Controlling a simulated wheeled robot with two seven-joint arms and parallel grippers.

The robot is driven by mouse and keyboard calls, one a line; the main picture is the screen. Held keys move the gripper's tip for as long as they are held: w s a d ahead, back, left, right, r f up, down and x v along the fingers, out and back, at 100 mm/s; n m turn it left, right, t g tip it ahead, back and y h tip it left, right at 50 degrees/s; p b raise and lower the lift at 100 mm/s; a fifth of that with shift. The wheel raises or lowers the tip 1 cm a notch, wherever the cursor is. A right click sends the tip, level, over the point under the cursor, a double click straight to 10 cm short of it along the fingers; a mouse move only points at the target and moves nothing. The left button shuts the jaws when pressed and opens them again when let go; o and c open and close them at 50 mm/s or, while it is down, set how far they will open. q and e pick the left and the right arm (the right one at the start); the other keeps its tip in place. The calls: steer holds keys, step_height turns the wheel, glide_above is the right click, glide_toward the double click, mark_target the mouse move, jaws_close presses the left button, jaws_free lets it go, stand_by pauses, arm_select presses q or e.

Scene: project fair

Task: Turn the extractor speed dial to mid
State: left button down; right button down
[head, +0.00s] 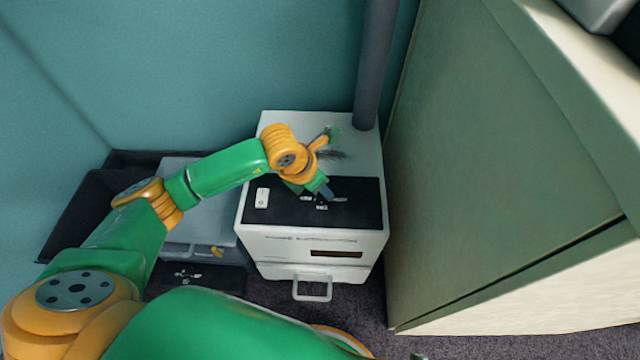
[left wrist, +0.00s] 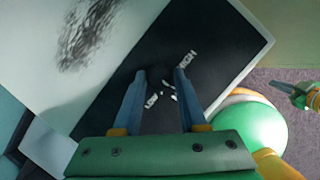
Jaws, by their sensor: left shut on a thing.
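The extractor is a white box (head: 310,243) with a black control panel (head: 285,207) on top. In the left wrist view the panel (left wrist: 215,45) carries the words LOW and HIGH and a white mark between them. My left gripper (head: 325,192) reaches down to the panel. In the left wrist view its two blue fingers (left wrist: 158,78) are closed on the dark speed dial (left wrist: 157,73), between the labels. The dial is hard to make out against the black panel, so its exact setting cannot be read. A part of my right arm shows at the wrist view's right edge.
A white rocker switch (head: 262,198) sits on the panel's left. A grey pipe (head: 376,65) rises behind the box. A large pale green cabinet (head: 500,170) stands close on the right. Dark trays and a grey box (head: 205,215) lie to the left.

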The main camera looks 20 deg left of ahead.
arm_select(q)
steer(key=shift+c, duration=2.2)
jaws_free()
steer(key=p+v, duration=0.2)
steer(key=v, duration=0.4)
steer(key=shift+r, duration=0.15)
steer(key=shift+s+a+r, duration=0.1)
steer(key=shift+s+r, duration=0.1)
steer(key=shift+r, duration=0.2)
arm_select(e)
steer(key=shift+s+d+r, duration=0.2)
steer(key=shift+s+d, duration=0.65)
steer(key=shift+s, duration=0.15)
